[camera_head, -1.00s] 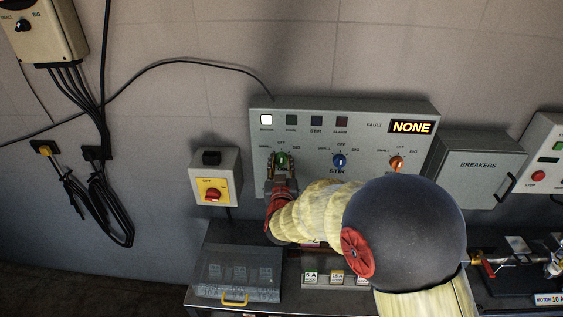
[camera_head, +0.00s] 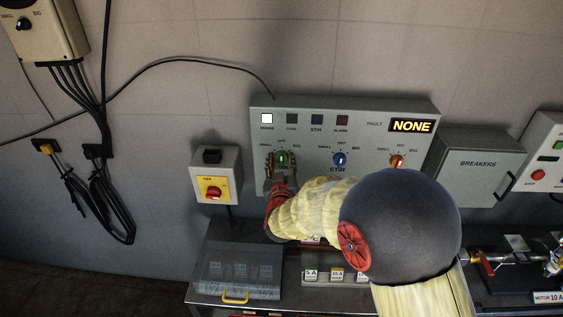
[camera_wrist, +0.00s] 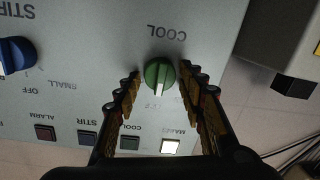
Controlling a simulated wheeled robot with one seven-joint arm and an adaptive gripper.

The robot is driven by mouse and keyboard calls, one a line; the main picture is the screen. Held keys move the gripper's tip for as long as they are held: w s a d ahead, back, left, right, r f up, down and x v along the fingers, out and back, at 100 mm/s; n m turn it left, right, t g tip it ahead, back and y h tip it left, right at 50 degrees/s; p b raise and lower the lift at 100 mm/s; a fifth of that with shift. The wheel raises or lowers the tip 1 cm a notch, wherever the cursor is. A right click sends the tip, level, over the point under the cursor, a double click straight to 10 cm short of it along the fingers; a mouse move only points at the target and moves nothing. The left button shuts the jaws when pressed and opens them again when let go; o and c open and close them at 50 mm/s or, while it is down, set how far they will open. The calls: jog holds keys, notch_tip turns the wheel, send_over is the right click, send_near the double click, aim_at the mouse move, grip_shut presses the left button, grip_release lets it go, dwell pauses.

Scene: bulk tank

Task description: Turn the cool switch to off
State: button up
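The green cool switch (camera_wrist: 159,76) is a round knob on the grey panel, under the inverted word COOL in the wrist view. Its pale pointer line faces down there, toward a faint label that I cannot read clearly. In the head view the cool switch (camera_head: 282,158) is at the panel's lower left, partly hidden by my gripper (camera_head: 279,172). In the wrist view my gripper (camera_wrist: 160,72) is open, with one finger on each side of the knob. A small gap shows between the knob and each finger.
The blue stir knob (camera_head: 340,159) and an orange knob (camera_head: 397,161) are to the right on the same panel. A clear-lidded box (camera_head: 238,270) stands on the shelf below.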

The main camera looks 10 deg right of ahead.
jog(key=shift+o, duration=0.9)
jog(key=f+v, duration=0.1)
jog(key=v, duration=1.1)
jog(key=shift+r, duration=0.45)
